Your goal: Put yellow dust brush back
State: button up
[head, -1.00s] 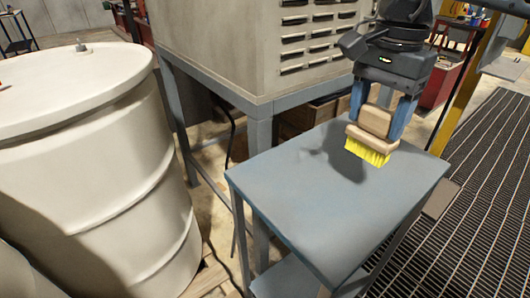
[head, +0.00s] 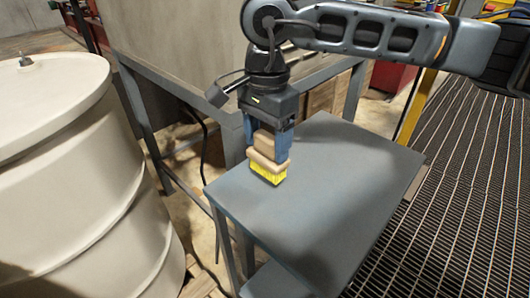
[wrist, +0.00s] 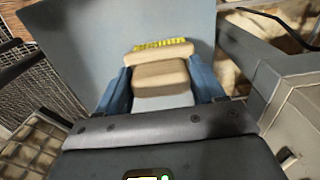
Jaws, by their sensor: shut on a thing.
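The dust brush (head: 267,160) has a tan wooden body and yellow bristles that point down. My gripper (head: 269,148) is shut on its wooden body, with a blue finger on either side. The brush is over the left part of the grey-blue table top (head: 335,185); whether the bristles touch the top I cannot tell. In the wrist view the brush (wrist: 161,75) sits between my two blue fingers (wrist: 165,88), with the yellow bristles showing beyond the wood and the table top (wrist: 90,35) behind it.
A large cream drum (head: 95,170) stands left of the table. A big grey cabinet (head: 205,45) on a blue-grey frame stands behind it. Dark floor grating (head: 460,190) lies to the right. The table top is otherwise bare.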

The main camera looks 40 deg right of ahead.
aim_at(265, 156)
jog(key=shift+w+a+f+p, duration=0.15)
jog(key=shift+f+p, duration=0.15)
jog(key=shift+f, duration=1.8)
jog(key=o, duration=1.1)
notch_tip(265, 156, up, 12)
jog(key=shift+b, duration=0.4)
